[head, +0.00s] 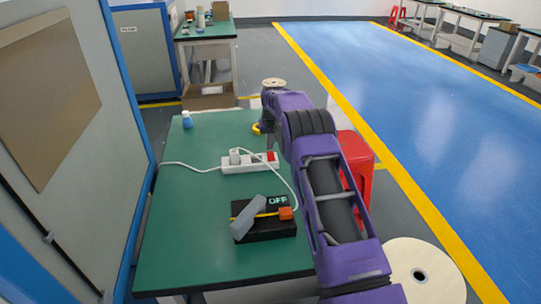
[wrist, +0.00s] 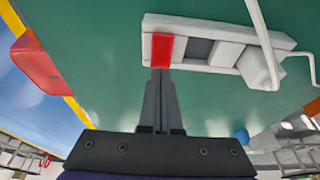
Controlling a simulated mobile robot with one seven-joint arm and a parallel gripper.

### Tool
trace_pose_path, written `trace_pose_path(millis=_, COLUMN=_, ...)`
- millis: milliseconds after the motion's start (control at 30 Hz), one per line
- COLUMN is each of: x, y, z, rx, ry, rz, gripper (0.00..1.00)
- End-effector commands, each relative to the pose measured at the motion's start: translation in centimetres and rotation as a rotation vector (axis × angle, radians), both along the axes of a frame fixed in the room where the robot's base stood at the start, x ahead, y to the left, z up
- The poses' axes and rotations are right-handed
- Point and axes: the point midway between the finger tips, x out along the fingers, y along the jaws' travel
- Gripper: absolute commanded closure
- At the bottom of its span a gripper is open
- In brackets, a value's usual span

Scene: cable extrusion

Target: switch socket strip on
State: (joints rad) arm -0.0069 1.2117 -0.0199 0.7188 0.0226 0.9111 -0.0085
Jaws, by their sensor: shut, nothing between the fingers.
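The white socket strip (head: 236,167) lies on the green table, with a white plug (head: 234,155) in it and a red switch (head: 271,156) at its right end. In the wrist view the strip (wrist: 190,66) runs across the top, with the red switch (wrist: 163,50) at its left part. My gripper (wrist: 159,73) is shut and empty, its dark fingertips at the lower edge of the red switch; I cannot tell whether they touch it. In the head view my gripper (head: 270,148) points down just above the switch. The switch's tilt cannot be made out.
A black box (head: 262,231) marked OFF, with a grey lever and an orange block, sits nearer on the green table (head: 185,235). White cables run from the strip. A blue bottle (head: 187,119) stands at the far left. A red stool (head: 357,160) stands beside the table.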

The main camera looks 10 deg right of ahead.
Motion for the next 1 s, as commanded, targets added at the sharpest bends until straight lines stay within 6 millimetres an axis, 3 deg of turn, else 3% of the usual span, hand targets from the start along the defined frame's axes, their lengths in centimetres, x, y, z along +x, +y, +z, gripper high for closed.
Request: trace_pose_path(millis=1000, x=0.0, y=0.0, z=-1.6, rx=0.000, ry=0.001, rz=0.000, gripper=1.00)
